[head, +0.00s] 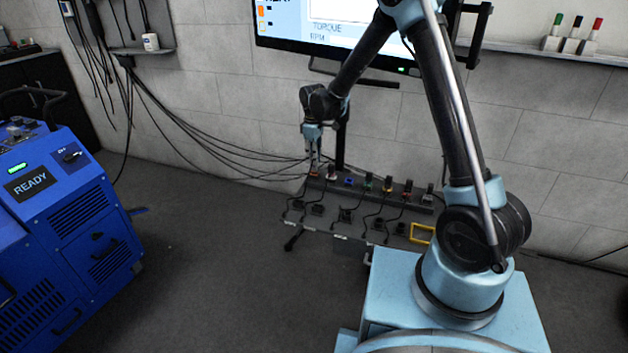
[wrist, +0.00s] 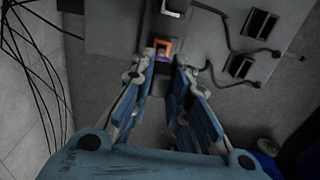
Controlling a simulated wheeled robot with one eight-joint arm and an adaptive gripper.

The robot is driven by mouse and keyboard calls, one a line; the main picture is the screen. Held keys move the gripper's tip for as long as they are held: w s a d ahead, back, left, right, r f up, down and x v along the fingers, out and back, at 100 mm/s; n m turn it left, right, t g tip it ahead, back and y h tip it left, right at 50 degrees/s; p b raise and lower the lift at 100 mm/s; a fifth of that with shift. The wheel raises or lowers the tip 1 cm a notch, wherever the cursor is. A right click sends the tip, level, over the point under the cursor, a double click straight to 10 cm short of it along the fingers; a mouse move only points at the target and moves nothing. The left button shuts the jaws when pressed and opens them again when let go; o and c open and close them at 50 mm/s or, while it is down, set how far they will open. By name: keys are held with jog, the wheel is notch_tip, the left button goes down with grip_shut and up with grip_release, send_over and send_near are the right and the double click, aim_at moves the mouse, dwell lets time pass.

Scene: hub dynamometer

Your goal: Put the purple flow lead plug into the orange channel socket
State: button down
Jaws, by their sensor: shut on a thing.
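The orange channel socket (head: 314,175) is at the left end of the back row on the grey panel. In the wrist view, its orange frame (wrist: 164,42) shows just beyond my fingertips. My gripper (head: 314,158) points down over that socket. In the wrist view, its fingertips (wrist: 165,62) are shut on the purple flow lead plug (wrist: 161,53), of which only a small purple part shows. The plug is right at the orange frame. I cannot tell how deep it sits, as the fingers hide most of it.
The panel (head: 340,222) holds other coloured plugs in its back row and black holders with leads in front. Black cables (head: 215,150) run from the wall to the panel's left end. A blue machine (head: 70,220) stands at left. The floor between is clear.

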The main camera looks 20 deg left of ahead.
jog(key=shift+f, duration=1.45)
jog(key=c, duration=1.5)
grip_release()
jog(key=shift+o, duration=0.2)
